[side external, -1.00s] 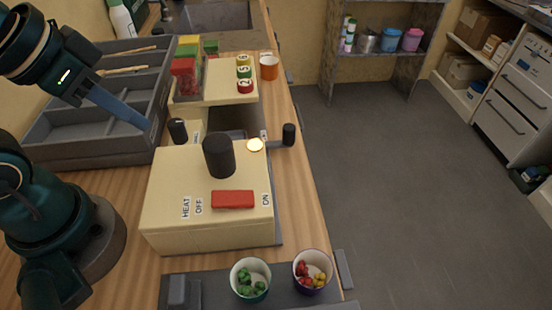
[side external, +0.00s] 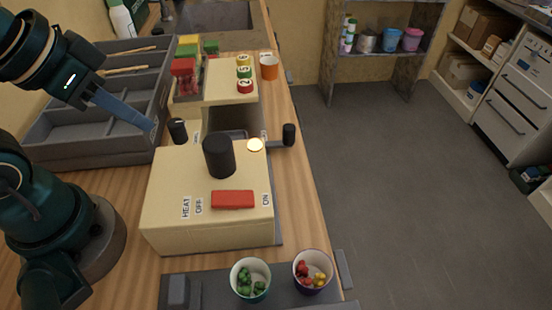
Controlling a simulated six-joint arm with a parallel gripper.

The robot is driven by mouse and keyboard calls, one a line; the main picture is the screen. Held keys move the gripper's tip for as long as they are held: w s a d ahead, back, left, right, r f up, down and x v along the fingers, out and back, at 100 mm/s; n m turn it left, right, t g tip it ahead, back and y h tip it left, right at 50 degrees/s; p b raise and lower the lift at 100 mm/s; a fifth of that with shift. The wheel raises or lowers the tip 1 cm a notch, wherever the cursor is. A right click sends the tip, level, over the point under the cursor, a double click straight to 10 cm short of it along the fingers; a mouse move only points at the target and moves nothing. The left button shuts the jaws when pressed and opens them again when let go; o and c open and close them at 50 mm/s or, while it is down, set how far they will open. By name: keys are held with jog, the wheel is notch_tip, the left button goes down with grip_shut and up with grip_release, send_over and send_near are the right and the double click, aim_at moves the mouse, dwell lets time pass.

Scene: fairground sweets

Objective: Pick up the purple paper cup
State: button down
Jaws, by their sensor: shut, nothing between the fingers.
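The purple paper cup (side external: 312,272) appears to be the right one of two cups at the front; its rim looks dark purple and it holds red and yellow sweets. It stands upright on a dark grey tray. My gripper (side external: 151,127) is at the upper left, beside the grey compartment box and behind the cream machine. Its blue-grey fingers are shut and empty, far from the cup. Nothing hides the cup's opening.
A green-rimmed cup (side external: 250,279) with green sweets stands left of the purple one. The cream machine (side external: 165,220), with a black knob and red switch, lies between gripper and cups. An orange cup (side external: 269,67) stands farther back. The grey compartment box (side external: 60,155) is at left.

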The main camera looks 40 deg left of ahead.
dwell(0.4)
jog(key=c, duration=0.5)
grip_release()
